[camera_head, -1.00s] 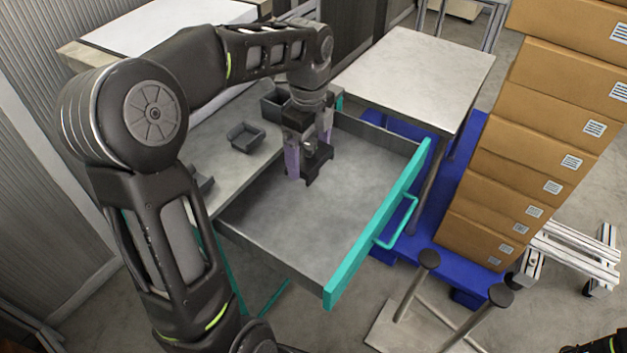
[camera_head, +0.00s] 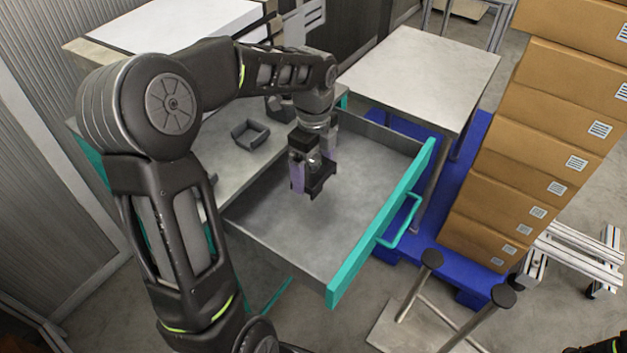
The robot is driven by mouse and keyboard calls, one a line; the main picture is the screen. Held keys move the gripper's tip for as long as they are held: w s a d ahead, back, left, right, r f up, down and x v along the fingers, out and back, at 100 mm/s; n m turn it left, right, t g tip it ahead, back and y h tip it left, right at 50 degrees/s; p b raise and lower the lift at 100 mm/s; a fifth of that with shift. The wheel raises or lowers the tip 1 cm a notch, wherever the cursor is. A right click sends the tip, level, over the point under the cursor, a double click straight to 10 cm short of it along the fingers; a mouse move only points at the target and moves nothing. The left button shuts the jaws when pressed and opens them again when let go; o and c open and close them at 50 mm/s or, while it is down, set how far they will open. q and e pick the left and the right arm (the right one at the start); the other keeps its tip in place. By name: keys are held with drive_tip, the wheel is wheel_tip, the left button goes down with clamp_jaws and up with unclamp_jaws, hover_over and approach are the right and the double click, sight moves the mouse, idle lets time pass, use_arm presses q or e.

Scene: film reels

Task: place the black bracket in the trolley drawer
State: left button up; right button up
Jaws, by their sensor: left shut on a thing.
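The trolley drawer (camera_head: 292,237) is pulled out, with a grey inside and a teal front with a teal handle. My left gripper (camera_head: 312,178) points down over the back left part of the drawer. It is shut on the black bracket (camera_head: 319,187), which shows between and just below its fingers. The bracket looks to be inside the drawer's outline; I cannot tell whether it touches the drawer floor. My right gripper does not show.
A small dark tray (camera_head: 250,135) sits on the trolley top left of the drawer. Stacked cardboard boxes (camera_head: 540,150) stand at the right. Most of the drawer floor is clear.

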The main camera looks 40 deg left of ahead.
sight(313, 182)
use_arm(q)
drive_tip(key=shift+f, duration=2.3)
drive_tip(key=shift+f, duration=0.1)
drive_tip(key=o, duration=1.4)
wheel_tip(313, 182, up, 12)
drive_tip(key=shift+r, duration=0.15)
